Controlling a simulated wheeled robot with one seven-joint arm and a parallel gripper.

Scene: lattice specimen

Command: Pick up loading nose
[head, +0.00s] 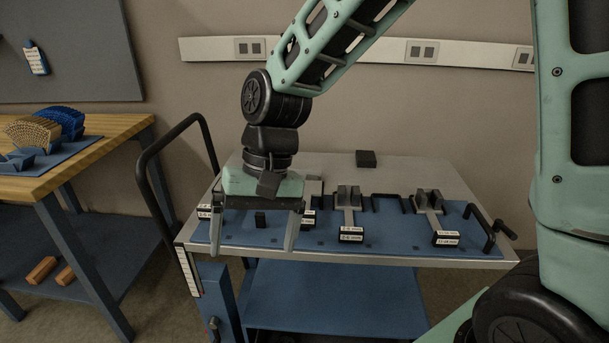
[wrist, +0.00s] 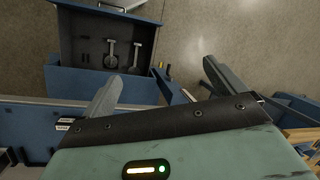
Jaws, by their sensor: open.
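I cannot tell for sure which piece is the loading nose. Grey forked pieces with labels stand in a row on a blue mat (head: 390,245) on the cart: a middle one (head: 348,200), a right one (head: 428,202), and one partly hidden behind my gripper. In the wrist view, two grey long-stemmed pieces with round ends, a left one (wrist: 111,58) and a right one (wrist: 136,55), lie in a dark-lined blue drawer or tray (wrist: 75,50). My gripper (head: 253,247) points down, open and empty, over the mat's left part. Its spread fingers show in the wrist view (wrist: 162,75).
A small black block (head: 260,219) shows between my fingers. A black slab (head: 366,158) lies at the cart top's back. Black handles (head: 160,150) rise at the cart's left. A wooden bench (head: 90,150) with lattice pieces stands left.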

